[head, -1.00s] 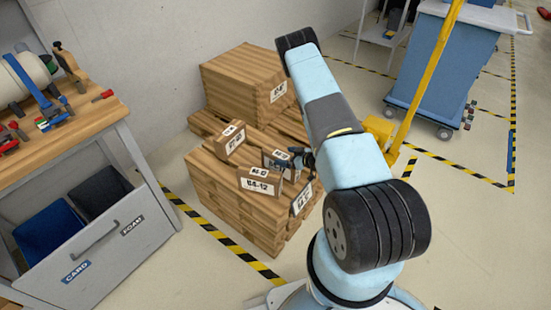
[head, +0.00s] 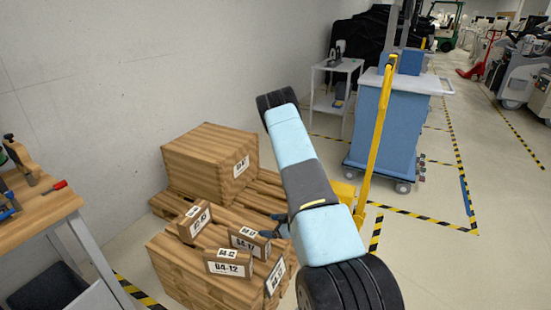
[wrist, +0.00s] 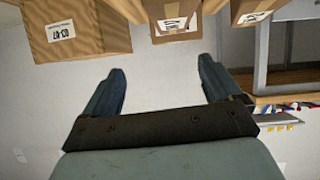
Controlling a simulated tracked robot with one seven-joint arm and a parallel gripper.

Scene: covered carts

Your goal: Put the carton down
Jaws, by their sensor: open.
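Several small brown cartons with white labels stand on a wooden stack in the head view. The front one (head: 228,264) reads G4-12. Another (head: 250,241) stands just behind it, and a third (head: 194,222) stands further left. I cannot tell which one the task means. My gripper (head: 282,226) is right beside the middle carton, partly hidden by my arm. In the wrist view my gripper (wrist: 162,70) has its fingers spread, with nothing between them. Cartons show beyond the fingertips: a large one (wrist: 95,35) at left, one (wrist: 170,32) in the middle and one at right.
The wooden stack (head: 180,275) has a large wooden box (head: 205,165) at its back. A workbench (head: 45,215) is at left. A yellow pole (head: 375,140) and a blue cart (head: 385,125) stand at right. Open floor with striped tape lies beyond.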

